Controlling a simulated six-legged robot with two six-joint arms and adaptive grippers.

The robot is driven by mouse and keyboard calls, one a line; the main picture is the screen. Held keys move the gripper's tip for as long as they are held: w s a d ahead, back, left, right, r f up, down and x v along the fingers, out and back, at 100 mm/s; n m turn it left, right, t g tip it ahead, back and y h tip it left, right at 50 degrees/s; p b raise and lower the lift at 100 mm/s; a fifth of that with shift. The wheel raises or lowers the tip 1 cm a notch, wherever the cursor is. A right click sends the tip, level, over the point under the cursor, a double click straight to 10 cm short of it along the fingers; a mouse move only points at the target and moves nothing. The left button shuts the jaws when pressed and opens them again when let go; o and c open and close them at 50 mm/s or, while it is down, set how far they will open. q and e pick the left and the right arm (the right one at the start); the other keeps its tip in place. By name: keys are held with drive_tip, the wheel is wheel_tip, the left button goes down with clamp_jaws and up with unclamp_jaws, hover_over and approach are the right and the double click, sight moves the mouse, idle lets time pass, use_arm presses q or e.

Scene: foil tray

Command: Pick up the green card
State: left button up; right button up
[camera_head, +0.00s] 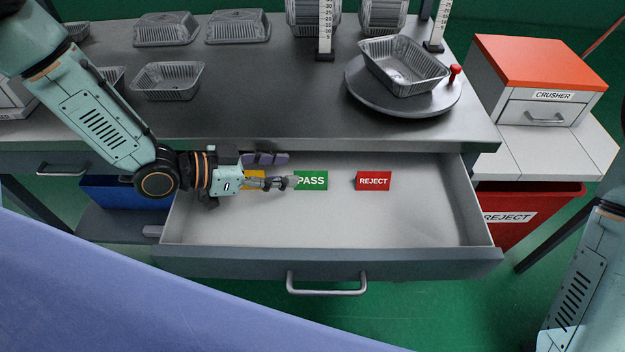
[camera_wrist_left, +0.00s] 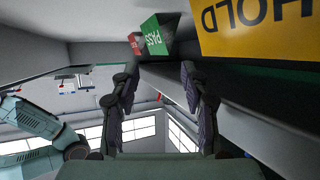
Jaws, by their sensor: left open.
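The green card (camera_head: 313,180) reads PASS and lies in the open drawer (camera_head: 400,225), between a yellow card (camera_head: 256,174) and a red REJECT card (camera_head: 373,181). My left gripper (camera_head: 290,170) is open inside the drawer, over the yellow card and at the left edge of the green card, partly covering both. In the left wrist view the green card (camera_wrist_left: 157,36) is beyond my open fingertips (camera_wrist_left: 155,80), the yellow HOLD card (camera_wrist_left: 255,25) is nearer at upper right, and the red card (camera_wrist_left: 136,43) is farther. Nothing shows between the fingers. My right gripper is not in view.
The metal table (camera_head: 260,110) above the drawer holds several foil trays, one on a round turntable (camera_head: 405,98). The drawer's front wall (camera_head: 330,262) and side walls stand around the cards. The drawer's right part is empty. A crusher box (camera_head: 540,85) stands at right.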

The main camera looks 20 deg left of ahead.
sight(300, 175)
use_arm(q)
drive_tip(key=shift+w+d+f+b, duration=0.3)
drive_tip(key=shift+d+f+b, duration=0.05)
drive_tip(key=shift+f+b, duration=0.15)
drive_tip(key=b+x, duration=0.1)
drive_tip(key=x, duration=0.2)
drive_tip(key=shift+w+d+r, duration=0.1)
drive_tip(key=shift+w+d, duration=0.1)
drive_tip(key=shift+a, duration=0.1)
drive_tip(key=shift+s, duration=0.1)
drive_tip(key=shift+r, duration=0.1)
drive_tip(key=shift+c, duration=0.2)
drive_tip(key=c, duration=0.8)
clamp_jaws()
